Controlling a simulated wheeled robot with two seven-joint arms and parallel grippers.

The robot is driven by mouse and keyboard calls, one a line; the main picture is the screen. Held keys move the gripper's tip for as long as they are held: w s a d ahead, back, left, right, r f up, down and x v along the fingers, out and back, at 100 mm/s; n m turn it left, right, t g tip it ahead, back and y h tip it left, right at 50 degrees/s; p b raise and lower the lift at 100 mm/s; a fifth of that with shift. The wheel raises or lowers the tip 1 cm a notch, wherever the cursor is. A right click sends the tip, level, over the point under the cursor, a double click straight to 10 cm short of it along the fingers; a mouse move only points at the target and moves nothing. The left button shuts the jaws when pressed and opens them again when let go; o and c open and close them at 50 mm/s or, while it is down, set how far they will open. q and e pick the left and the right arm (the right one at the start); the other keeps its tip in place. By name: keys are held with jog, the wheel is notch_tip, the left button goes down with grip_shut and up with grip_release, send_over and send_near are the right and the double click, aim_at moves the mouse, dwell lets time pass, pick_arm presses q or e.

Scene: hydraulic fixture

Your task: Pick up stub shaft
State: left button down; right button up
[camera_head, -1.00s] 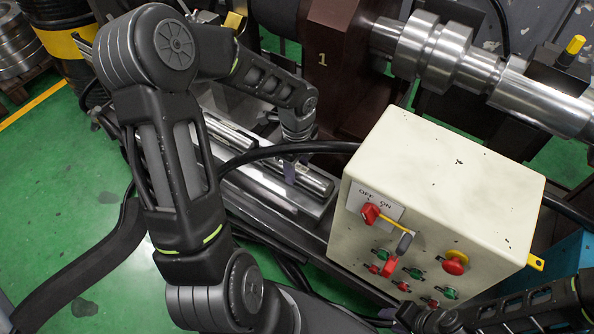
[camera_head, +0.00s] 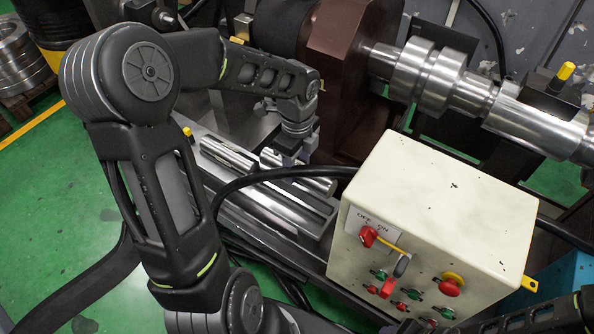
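A short silvery cylinder, seemingly the stub shaft (camera_head: 318,185), lies across my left gripper (camera_head: 286,160), showing on both sides of the fingers. The gripper appears shut around its middle, though the cable and fingers hide part of the grip. The shaft seems raised a little above the grey metal tray (camera_head: 262,213), where a dark empty groove shows. A second silvery cylinder (camera_head: 228,155) lies in the tray to the left. Only a dark bit of my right gripper (camera_head: 402,326) shows at the bottom edge, so its fingers cannot be read.
A cream control box (camera_head: 440,195) with switches and buttons stands right of the tray. A black cable (camera_head: 265,176) crosses in front of the shaft. Behind are a brown block (camera_head: 337,75) and a large steel shaft (camera_head: 430,75).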

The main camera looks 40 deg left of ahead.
dwell(0.5)
pick_arm(q)
jog(key=c, duration=1.2)
grip_release()
grip_shut()
